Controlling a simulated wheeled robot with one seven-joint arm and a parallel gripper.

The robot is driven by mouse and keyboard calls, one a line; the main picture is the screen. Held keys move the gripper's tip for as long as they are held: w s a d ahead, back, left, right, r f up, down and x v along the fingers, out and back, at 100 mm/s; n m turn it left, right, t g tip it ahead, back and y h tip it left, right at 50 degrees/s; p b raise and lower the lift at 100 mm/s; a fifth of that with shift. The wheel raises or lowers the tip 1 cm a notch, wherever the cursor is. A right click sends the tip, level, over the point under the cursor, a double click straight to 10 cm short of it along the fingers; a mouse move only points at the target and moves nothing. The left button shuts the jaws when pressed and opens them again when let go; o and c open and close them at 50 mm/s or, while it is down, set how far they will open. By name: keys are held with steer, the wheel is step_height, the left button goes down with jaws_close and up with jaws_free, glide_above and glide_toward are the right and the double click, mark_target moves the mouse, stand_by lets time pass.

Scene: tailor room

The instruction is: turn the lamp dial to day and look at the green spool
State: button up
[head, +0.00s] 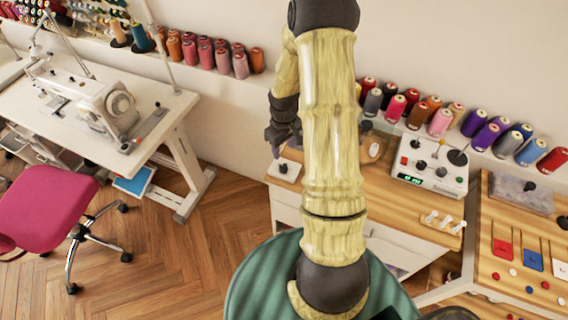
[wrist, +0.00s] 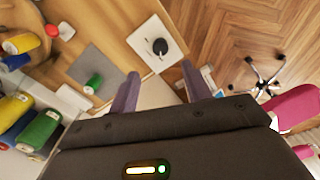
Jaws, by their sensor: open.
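A black knob on a square white plate (wrist: 158,45), which looks like the lamp dial, sits at the table's edge. It also shows in the head view as a white plate (head: 279,172) just below my gripper (head: 276,146). In the wrist view my gripper (wrist: 160,88) has its two purple fingers spread and empty, with the knob beyond them; the knob's markings are too small to read. A small green spool (wrist: 94,83) is at a grey pad, left of the fingers. In the head view I cannot see this spool; my arm covers part of the table.
A control box (head: 428,163) with several knobs stands right of my arm. Rows of thread spools (head: 440,122) line the wall ledge. A sewing machine (head: 100,107) on a white table and a pink chair (head: 45,205) are at left. Wooden floor (head: 150,250) is clear between.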

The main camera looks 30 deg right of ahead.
mark_target(284, 167)
step_height(284, 167, down, 10)
steer(key=shift+r+p, duration=0.1)
steer(key=shift+p, duration=0.5)
steer(key=c, duration=1)
